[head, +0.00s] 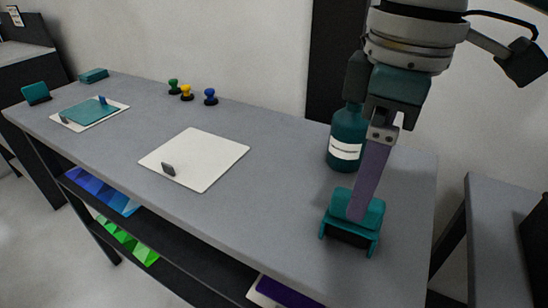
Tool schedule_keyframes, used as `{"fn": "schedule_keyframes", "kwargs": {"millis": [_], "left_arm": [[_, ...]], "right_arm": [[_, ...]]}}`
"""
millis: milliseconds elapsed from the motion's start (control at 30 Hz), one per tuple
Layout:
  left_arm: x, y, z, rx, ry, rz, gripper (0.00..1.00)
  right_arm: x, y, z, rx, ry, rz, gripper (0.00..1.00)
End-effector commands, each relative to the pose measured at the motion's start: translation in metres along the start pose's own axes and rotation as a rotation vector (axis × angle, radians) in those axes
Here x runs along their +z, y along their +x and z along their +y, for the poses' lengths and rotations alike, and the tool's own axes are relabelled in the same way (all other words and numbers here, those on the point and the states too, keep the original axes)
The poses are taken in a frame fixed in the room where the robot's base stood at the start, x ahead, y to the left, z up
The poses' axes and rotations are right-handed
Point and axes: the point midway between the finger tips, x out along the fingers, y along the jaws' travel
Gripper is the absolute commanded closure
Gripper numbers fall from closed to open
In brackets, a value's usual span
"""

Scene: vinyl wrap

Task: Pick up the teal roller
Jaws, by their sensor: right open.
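The teal roller (374,222) sits near the front right part of the grey table (240,110), with a teal frame and a dark underside. My right gripper (358,212) comes down from the upper right. Its long purple-grey finger reaches down to the roller's top and hides part of it. The gripper is open; its other finger is hidden, and I cannot tell whether it touches the roller. My left gripper is not in view.
A teal bottle (344,152) stands behind the roller, close to my right arm. A white board (210,150) with a small grey piece (168,169) lies mid-table. Several small items (186,92) and a teal sheet on a white board (124,107) are farther left.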

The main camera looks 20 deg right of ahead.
Motion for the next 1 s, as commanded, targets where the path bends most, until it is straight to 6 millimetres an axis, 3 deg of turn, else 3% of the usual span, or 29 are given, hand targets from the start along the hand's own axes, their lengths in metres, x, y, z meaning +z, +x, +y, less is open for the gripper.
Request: {"fn": "schedule_keyframes", "kwargs": {"millis": [33, 133, 633, 833, 1000], "left_arm": [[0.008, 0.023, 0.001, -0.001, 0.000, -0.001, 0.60], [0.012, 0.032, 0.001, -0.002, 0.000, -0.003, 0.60], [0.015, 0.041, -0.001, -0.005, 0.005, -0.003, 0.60], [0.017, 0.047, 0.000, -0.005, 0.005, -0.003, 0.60], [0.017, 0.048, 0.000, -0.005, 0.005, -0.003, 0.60]], "right_arm": [[0.003, 0.017, 0.009, 0.007, 0.011, -0.012, 0.20], [0.007, 0.020, 0.017, 0.007, 0.025, -0.030, 0.20], [0.010, 0.073, 0.022, 0.003, 0.032, -0.039, 0.20], [0.009, 0.105, 0.028, 0.003, 0.030, -0.039, 0.20], [0.010, 0.116, 0.028, 0.007, 0.030, -0.038, 0.20]]}}
